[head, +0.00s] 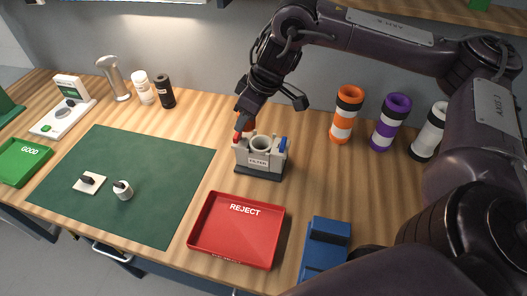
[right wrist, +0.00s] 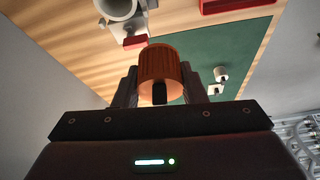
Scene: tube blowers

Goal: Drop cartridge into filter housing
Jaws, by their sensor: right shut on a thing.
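The grey filter housing (head: 259,161), labelled FILTER, stands upright on the wooden bench with a round opening on top. A red part shows on its left and a blue part on its right. It also shows at the top of the right wrist view (right wrist: 117,10). My right gripper (head: 244,116) is shut on an orange cylindrical cartridge (right wrist: 161,66). In the head view the cartridge (head: 247,124) is partly hidden by the fingers, at the back left of the housing's opening and apart from that opening. My left gripper is not in view.
A red REJECT tray (head: 233,252) and a blue stand (head: 325,250) are in front. A green mat (head: 120,215) with two small parts lies left, beside a green GOOD tray (head: 18,172). Orange, purple and white banded tubes (head: 391,122) stand at the back right.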

